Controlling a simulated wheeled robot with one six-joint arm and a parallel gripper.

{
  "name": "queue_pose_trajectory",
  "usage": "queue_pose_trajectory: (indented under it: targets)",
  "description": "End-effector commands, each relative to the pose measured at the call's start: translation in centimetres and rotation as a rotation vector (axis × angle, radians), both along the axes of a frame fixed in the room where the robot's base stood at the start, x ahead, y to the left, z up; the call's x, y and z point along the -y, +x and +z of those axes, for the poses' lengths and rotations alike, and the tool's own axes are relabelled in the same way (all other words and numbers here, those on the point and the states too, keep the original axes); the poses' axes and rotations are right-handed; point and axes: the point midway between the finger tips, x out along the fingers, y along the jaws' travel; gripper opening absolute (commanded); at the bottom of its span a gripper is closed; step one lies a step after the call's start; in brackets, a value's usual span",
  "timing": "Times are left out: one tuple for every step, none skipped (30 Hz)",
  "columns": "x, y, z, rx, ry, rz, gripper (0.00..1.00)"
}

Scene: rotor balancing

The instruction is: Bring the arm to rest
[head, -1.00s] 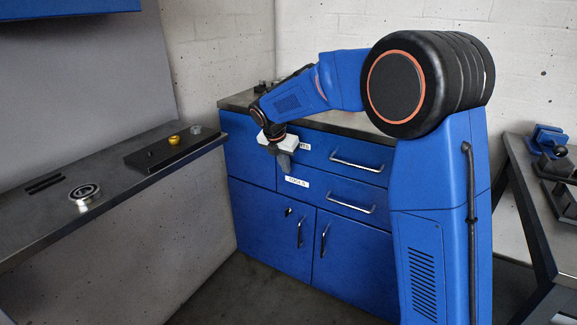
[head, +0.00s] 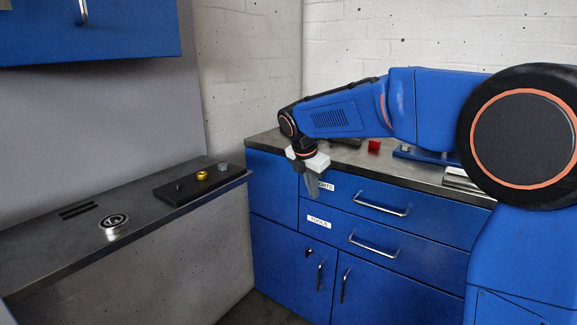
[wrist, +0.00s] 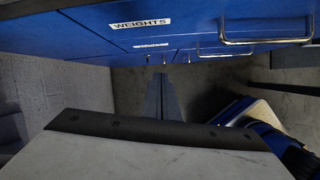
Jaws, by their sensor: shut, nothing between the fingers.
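My gripper (head: 312,190) hangs at the end of my blue arm in the head view, pointing down. It is in front of the blue drawer cabinet (head: 273,210), near the label of the upper drawer. In the wrist view my gripper's fingers (wrist: 163,90) are together with nothing between them. The wrist view also shows the cabinet front with a label reading WEIGHTS (wrist: 140,24) and a drawer handle (wrist: 252,40). I cannot tell how far the fingers are from the cabinet front.
A grey bench (head: 60,245) on the left holds a round metal bearing part (head: 114,222) and a black block (head: 180,191) with a brass piece (head: 202,175). On the cabinet top are a red object (head: 374,145) and a blue tool (head: 425,155). A blue wall cabinet (head: 120,45) hangs at upper left.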

Motion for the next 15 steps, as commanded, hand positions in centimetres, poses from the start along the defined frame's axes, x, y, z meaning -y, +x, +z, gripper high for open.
queue_pose_trajectory:
  targets:
    - [1.6,-1.5,0.7,0.017,0.032,-0.071,0.0]
    - [2.4,-2.3,0.9,0.024,0.051,-0.118,0.0]
    - [3.4,-3.4,1.2,0.036,0.077,-0.177,0.0]
    - [4.1,-4.2,1.4,0.045,0.097,-0.222,0.0]
    - [4.9,-5.1,1.6,0.052,0.116,-0.269,0.0]
    - [5.8,-6.2,1.8,0.064,0.143,-0.329,0.0]
    - [6.5,-7.0,1.9,0.073,0.162,-0.373,0.0]
    - [7.2,-7.9,2.0,0.08,0.181,-0.419,0.0]
    - [8.0,-9.1,2.1,0.09,0.207,-0.479,0.0]
    - [8.6,-10.0,2.2,0.098,0.225,-0.525,0.0]
    - [9.3,-10.9,2.2,0.106,0.245,-0.57,0.0]
    - [10.0,-12.1,2.3,0.116,0.27,-0.631,0.0]
    - [10.6,-13.0,2.3,0.123,0.29,-0.675,0.0]
    - [11.2,-13.9,2.3,0.131,0.309,-0.721,0.0]
    - [11.9,-15.1,2.2,0.141,0.335,-0.782,0.0]
